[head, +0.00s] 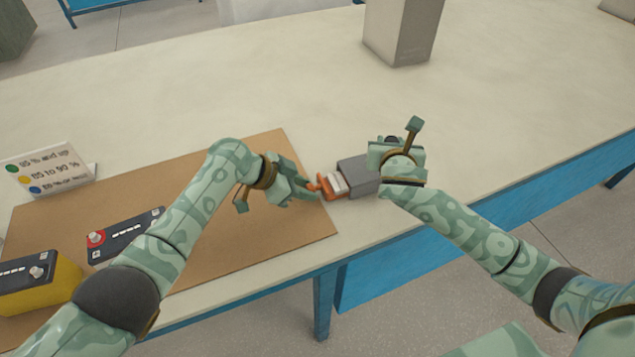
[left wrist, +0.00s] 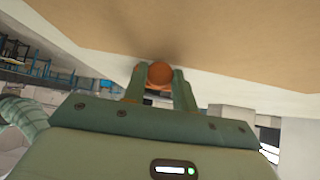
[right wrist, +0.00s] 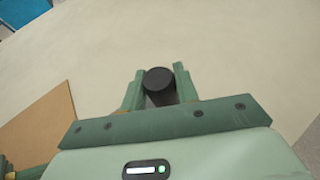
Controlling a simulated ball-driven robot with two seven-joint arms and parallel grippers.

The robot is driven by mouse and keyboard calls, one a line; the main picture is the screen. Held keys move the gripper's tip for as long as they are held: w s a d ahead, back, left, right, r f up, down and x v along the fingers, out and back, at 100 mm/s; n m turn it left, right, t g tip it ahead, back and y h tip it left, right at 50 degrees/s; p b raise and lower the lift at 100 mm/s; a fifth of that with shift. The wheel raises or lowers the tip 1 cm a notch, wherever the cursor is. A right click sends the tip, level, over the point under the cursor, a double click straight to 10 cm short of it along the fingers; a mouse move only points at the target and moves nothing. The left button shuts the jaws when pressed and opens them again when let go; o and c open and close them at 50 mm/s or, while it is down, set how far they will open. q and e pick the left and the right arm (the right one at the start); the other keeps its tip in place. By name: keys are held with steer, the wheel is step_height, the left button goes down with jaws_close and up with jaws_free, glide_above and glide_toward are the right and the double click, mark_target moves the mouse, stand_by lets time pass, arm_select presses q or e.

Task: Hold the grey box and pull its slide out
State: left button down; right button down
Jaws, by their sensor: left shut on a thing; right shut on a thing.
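The grey box (head: 357,174) lies on the table just right of the brown mat. Its slide (head: 338,184), orange with white pieces on it, sticks out of the box's left end. My left gripper (head: 312,189) is shut on the orange knob at the slide's outer end; the round orange knob (left wrist: 160,73) shows between its fingers in the left wrist view. My right gripper (head: 384,170) is at the box's right end and covers it. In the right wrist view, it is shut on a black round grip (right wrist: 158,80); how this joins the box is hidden.
The brown mat (head: 285,155) lies left of the box. A sign with coloured dots (head: 50,168) stands at the left. A grey block (head: 400,30) stands at the back.

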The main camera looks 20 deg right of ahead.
arm_select(q)
steer(key=a, duration=0.5)
arm_select(e)
steer(key=shift+f, duration=0.1)
arm_select(q)
steer(key=c, duration=1.1)
jaws_free()
steer(key=v, duration=1.2)
